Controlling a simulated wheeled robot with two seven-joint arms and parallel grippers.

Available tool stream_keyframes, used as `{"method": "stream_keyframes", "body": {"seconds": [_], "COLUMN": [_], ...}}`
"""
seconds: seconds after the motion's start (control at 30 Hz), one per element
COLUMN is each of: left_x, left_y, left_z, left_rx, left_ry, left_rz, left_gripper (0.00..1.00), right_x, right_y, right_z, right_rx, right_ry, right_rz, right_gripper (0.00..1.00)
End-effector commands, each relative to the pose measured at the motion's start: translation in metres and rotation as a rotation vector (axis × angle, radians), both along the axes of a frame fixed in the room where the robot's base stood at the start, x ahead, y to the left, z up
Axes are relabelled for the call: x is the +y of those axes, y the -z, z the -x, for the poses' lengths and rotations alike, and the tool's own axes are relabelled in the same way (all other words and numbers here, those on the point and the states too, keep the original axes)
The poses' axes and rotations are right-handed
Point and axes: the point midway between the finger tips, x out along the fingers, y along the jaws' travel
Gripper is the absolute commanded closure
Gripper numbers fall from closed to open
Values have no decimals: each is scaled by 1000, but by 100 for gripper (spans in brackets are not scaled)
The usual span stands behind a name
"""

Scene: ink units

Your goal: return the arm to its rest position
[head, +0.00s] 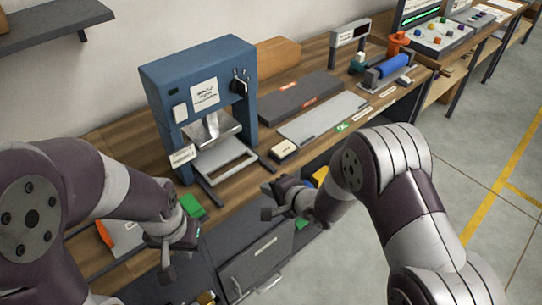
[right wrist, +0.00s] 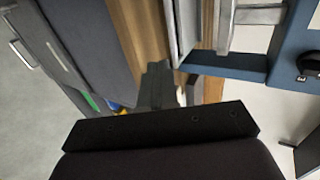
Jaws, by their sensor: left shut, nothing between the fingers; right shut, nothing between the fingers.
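My left arm comes in from the left in the head view. Its gripper (head: 167,262) is shut and empty, low in front of the bench's front edge. My right arm comes in from the lower right. Its gripper (head: 268,201) is shut and empty, pointing left near the bench front, in front of the blue press (head: 160,75). In the right wrist view the dark fingers of this gripper (right wrist: 158,85) are together, with part of the press's blue frame (right wrist: 235,68) to the right. The left gripper does not show in that view.
The wooden bench (head: 245,177) carries a small light block (head: 284,149), a grey plate (head: 322,117), a dark slab (head: 300,97) and a blue roller (head: 393,66). A cabinet (head: 255,268) with a handle stands below. A dark shelf (head: 50,27) hangs upper left. Open floor lies right.

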Motion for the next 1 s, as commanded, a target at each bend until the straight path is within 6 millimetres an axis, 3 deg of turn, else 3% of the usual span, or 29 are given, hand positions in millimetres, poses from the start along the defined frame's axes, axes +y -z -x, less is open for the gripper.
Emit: {"method": "stream_keyframes", "body": {"seconds": [0.1,0.17,0.23,0.3,0.37,0.43,0.5,0.6,0.73,1.0], "left_x": [0,0,0,0,0,0,0,0,0,0], "left_y": [0,0,0,0,0,0,0,0,0,0], "left_z": [0,0,0,0,0,0,0,0,0,0], "left_rx": [0,0,0,0,0,0,0,0,0,0], "left_ry": [0,0,0,0,0,0,0,0,0,0], "left_rz": [0,0,0,0,0,0,0,0,0,0], "left_gripper": [100,100,100,100,100,100,100,100,100,100], "right_x": [-1,-9,-34,-72,-110,-147,-169,-185,-196,-196], "right_y": [2,13,41,50,41,19,-4,-36,-59,-59], "right_z": [1,4,25,53,85,131,172,211,205,205], "right_rx": [-27,-53,-29,27,107,218,301,362,322,322], "right_ry": [-28,-79,-179,-330,-484,-673,-805,-833,-725,-722], "right_rz": [44,170,430,720,916,1042,1065,1024,1024,1024], "right_gripper": [100,100,100,100,100,100,100,100,100,100]}}
